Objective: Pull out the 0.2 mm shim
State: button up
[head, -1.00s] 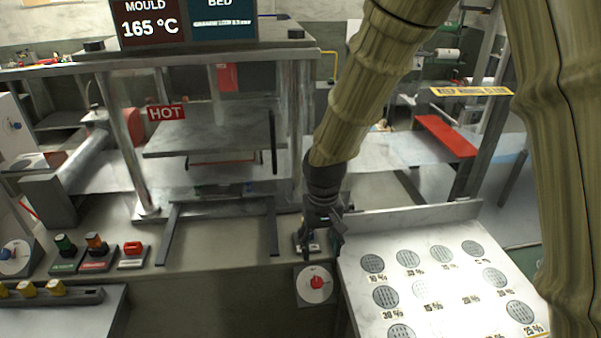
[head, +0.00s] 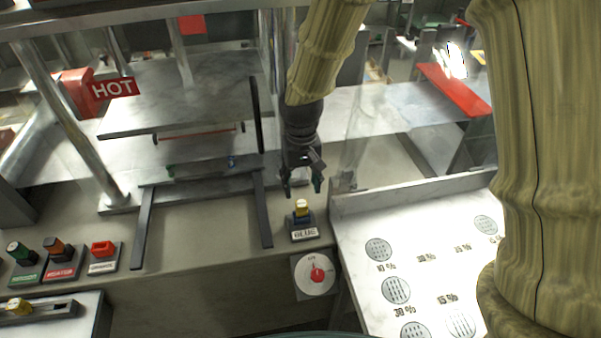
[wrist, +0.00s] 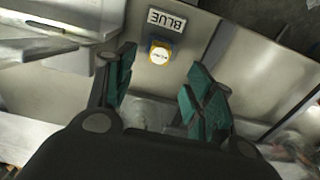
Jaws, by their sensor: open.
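No shim marked 0.2 mm can be read in these frames. A small green piece (head: 170,171) and a small blue piece (head: 231,161) show at the press bed, under the raised grey plate (head: 180,95); they are too small to identify. My gripper (head: 302,188) is open and empty, pointing down above and behind a yellow-topped knob (head: 302,208) on a block labelled BLUE. In the wrist view the knob (wrist: 160,55) shows just beyond my open green-padded fingers (wrist: 160,78), apart from them.
A HOT sign (head: 113,88) hangs at the press plate. Two dark rails (head: 142,228) project from the bed. Green, orange and red controls (head: 62,258) stand at left. A red dial (head: 317,274) is on the bench front. A marble slab (head: 350,260) with grey discs lies right.

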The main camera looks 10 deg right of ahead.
aim_at(301, 203)
jog(key=shift+f+p, duration=1.1)
jog(key=shift+f, duration=3.3)
jog(key=shift+c, duration=0.4)
jog(key=c, duration=1)
